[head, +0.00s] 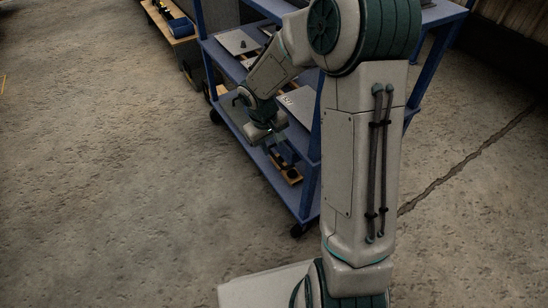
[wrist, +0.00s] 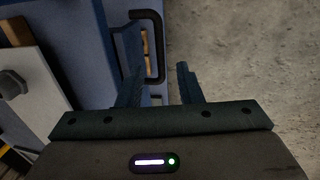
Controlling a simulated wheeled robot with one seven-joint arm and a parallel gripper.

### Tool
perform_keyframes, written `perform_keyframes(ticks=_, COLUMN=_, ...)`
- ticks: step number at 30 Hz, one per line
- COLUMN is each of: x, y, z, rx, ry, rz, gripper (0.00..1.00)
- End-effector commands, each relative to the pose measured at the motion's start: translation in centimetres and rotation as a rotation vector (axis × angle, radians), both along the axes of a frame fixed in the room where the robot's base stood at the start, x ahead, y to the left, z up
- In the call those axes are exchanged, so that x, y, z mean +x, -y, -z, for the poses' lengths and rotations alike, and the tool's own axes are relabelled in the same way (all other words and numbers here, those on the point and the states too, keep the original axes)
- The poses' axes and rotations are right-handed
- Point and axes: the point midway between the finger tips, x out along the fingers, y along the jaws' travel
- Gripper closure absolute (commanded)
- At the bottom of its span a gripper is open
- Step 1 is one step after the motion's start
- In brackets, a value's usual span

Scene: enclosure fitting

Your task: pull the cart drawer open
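The blue cart (head: 307,190) stands at the upper middle of the head view, behind my arm. In the wrist view, a black bar handle (wrist: 160,48) stands out from a blue face of the cart (wrist: 92,50). My gripper (wrist: 160,75) is open, with one finger on each side of the handle's bar in the picture; I see no finger closed on it. The drawer's outline cannot be made out clearly, and its front appears shut or nearly so. In the head view my gripper (head: 272,138) is at the cart's left side, its fingertips too small to read.
The cart's shelves carry grey plates (head: 238,42) and small parts. A grey plate with a bolt (wrist: 30,80) lies left of the handle in the wrist view. A wooden bench (head: 170,20) stands behind. The concrete floor left of the cart is clear.

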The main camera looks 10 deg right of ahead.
Motion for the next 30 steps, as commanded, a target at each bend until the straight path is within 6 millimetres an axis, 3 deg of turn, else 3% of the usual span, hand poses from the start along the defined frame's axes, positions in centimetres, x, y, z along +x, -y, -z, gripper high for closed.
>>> perform_keyframes(ticks=1, x=0.0, y=0.2, z=1.5, rx=0.0, ry=-0.003, rz=0.001, gripper=0.67)
perform_keyframes(ticks=7, x=0.2, y=0.7, z=4.0, rx=-0.001, ry=-0.002, rz=0.001, gripper=0.67)
perform_keyframes(ticks=20, x=0.3, y=0.9, z=4.8, rx=-0.001, ry=0.0, rz=0.0, gripper=0.67)
perform_keyframes(ticks=24, x=0.3, y=0.9, z=4.7, rx=0.0, ry=0.0, rz=0.0, gripper=1.0)
perform_keyframes(ticks=30, x=0.3, y=0.9, z=4.7, rx=0.0, ry=0.0, rz=0.001, gripper=1.0)
